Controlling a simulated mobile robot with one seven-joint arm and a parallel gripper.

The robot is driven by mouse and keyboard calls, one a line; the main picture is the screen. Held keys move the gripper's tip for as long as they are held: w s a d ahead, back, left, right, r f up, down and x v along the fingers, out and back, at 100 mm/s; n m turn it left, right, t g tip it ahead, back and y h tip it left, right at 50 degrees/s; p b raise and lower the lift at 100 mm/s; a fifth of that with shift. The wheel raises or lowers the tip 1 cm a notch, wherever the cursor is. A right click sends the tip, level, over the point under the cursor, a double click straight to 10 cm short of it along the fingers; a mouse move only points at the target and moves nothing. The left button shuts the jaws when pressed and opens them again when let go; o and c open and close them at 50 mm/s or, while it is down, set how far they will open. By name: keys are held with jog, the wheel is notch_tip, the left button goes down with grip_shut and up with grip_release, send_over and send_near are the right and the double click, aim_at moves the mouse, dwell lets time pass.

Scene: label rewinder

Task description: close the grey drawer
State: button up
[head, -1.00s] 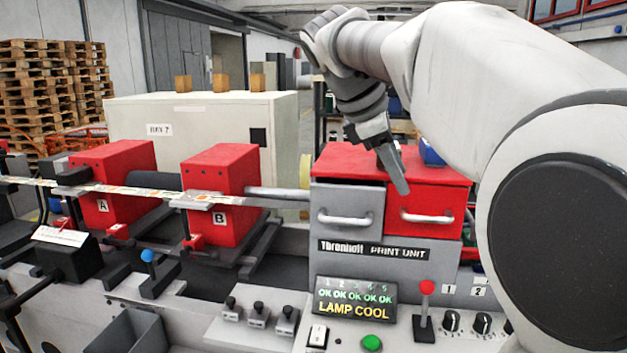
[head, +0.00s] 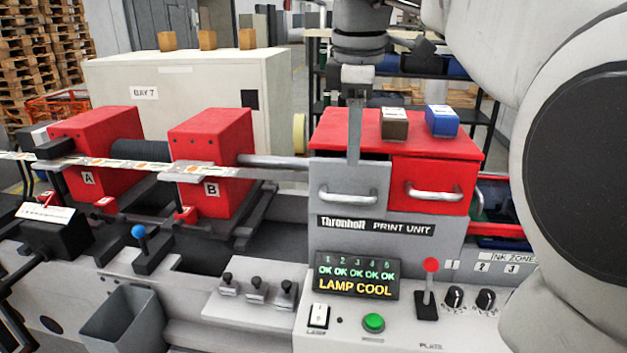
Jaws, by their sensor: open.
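The grey drawer (head: 335,178) is the left one of two in the print unit, with a pale bar handle (head: 347,196). A dark gap shows along its top edge, so it seems to stand out a little; how far is hard to tell. My gripper (head: 354,158) points straight down, its fingers seen edge-on at the drawer's top edge, above the handle. It is open and holds nothing. Whether it touches the drawer front cannot be told. The red drawer (head: 410,172) beside it, with its own handle, looks shut.
A brown box (head: 395,126) and a blue box (head: 442,121) stand on the unit's red top (head: 330,128). Below are a lit display (head: 355,288), a green button (head: 374,322) and a red-knobbed lever (head: 429,285). Red block B (head: 212,160) is to the left. My arm covers the right side.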

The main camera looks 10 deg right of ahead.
aim_at(351, 199)
jog(key=f, duration=0.3)
jog(key=w+f, duration=0.1)
jog(key=f, duration=0.2)
jog(key=f+b, duration=0.1)
jog(key=f, duration=0.2)
jog(key=shift+w+d+f, duration=0.1)
jog(key=shift+w+d, duration=0.15)
jog(key=shift+w, duration=0.05)
grip_shut()
dwell(0.9)
